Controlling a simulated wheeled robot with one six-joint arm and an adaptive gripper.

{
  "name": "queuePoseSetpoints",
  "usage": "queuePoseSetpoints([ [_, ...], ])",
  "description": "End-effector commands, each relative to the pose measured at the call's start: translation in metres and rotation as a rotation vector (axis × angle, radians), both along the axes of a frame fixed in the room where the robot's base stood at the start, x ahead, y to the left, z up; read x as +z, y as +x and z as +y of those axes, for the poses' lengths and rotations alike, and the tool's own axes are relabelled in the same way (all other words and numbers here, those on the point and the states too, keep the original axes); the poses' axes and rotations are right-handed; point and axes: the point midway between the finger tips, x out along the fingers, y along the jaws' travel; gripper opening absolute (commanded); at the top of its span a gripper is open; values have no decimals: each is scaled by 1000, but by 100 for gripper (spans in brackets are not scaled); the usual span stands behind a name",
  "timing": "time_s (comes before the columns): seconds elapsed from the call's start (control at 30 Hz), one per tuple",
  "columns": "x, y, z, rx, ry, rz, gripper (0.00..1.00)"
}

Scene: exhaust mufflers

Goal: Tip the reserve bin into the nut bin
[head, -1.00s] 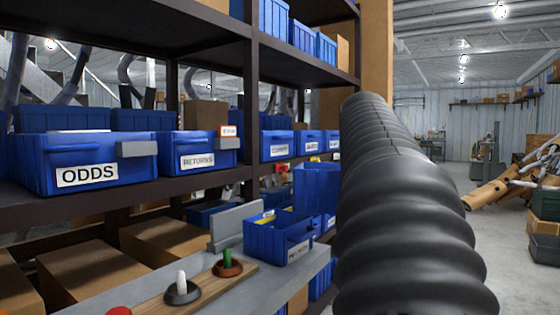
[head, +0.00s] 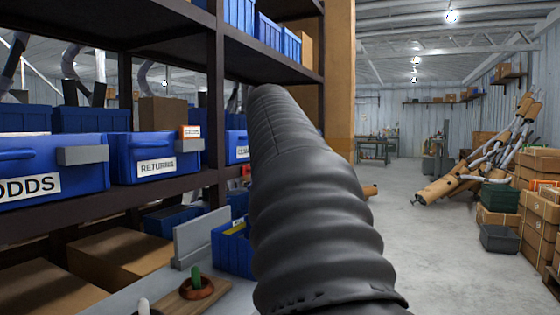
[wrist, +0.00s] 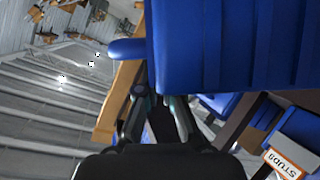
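In the wrist view a large blue bin (wrist: 235,45) fills the top, close in front of my gripper (wrist: 158,112). My fingers point at its near edge and appear shut on it, though the contact itself is hidden. I take it for the reserve bin; its label and contents do not show. In the head view my black ribbed arm hides my gripper and most or all of this bin. A blue open bin (head: 232,252), probably the nut bin, sits on the grey ledge, partly hidden by the arm.
The shelf holds blue bins labelled ODDS (head: 50,170) and RETURNS (head: 155,157). A wooden strip (head: 190,298) with a green-topped peg (head: 196,284) lies on the ledge, beside a grey upright plate (head: 200,236). Open floor (head: 425,255) lies right; boxes (head: 540,225) stand beyond.

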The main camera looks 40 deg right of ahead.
Motion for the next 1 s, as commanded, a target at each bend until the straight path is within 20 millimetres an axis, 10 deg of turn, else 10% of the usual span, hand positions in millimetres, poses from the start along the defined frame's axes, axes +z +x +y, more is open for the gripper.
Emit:
queuePoseSetpoints([
  [1.0,4,72,67,3,-592,636,0],
])
